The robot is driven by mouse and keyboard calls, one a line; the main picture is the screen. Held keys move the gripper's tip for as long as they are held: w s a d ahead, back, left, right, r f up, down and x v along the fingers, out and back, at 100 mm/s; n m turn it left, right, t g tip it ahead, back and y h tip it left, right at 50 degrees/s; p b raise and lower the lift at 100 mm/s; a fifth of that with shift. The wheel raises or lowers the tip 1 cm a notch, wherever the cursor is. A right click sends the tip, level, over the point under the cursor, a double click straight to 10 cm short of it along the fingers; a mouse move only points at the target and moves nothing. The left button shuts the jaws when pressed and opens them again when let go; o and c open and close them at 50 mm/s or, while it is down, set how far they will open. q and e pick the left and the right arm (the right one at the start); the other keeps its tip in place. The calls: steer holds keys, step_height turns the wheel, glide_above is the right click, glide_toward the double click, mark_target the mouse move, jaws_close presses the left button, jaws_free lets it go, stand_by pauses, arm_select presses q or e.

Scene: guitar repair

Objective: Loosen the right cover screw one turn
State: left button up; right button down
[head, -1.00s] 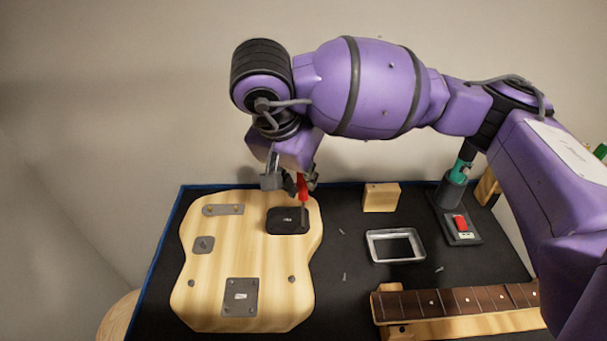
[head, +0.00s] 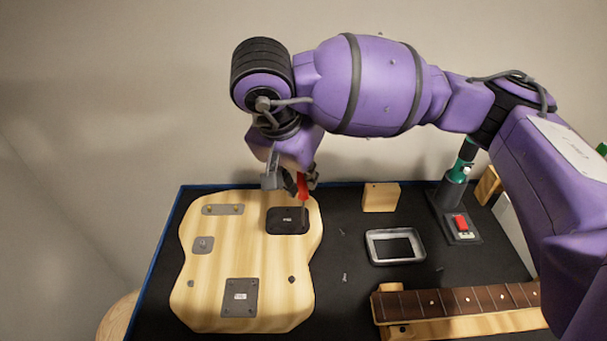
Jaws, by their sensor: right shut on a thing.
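The wooden guitar body (head: 262,262) lies flat on the dark bench mat. A black cover (head: 287,222) sits on its upper right part. My right gripper (head: 303,184) is shut on a red-handled screwdriver (head: 303,188). The screwdriver stands nearly upright, its shaft pointing down at the right end of the black cover. The right cover screw is too small to make out beneath the tip, and I cannot tell whether the tip is seated in it. My left gripper is not in view.
A metal tray (head: 394,246) and a wooden block (head: 381,197) stand right of the body. Loose screws (head: 345,277) lie on the mat (head: 345,305). A guitar neck (head: 455,302) lies at front right. A stand with a red switch (head: 460,222) is at back right.

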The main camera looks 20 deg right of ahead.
steer(key=shift+f, duration=0.4)
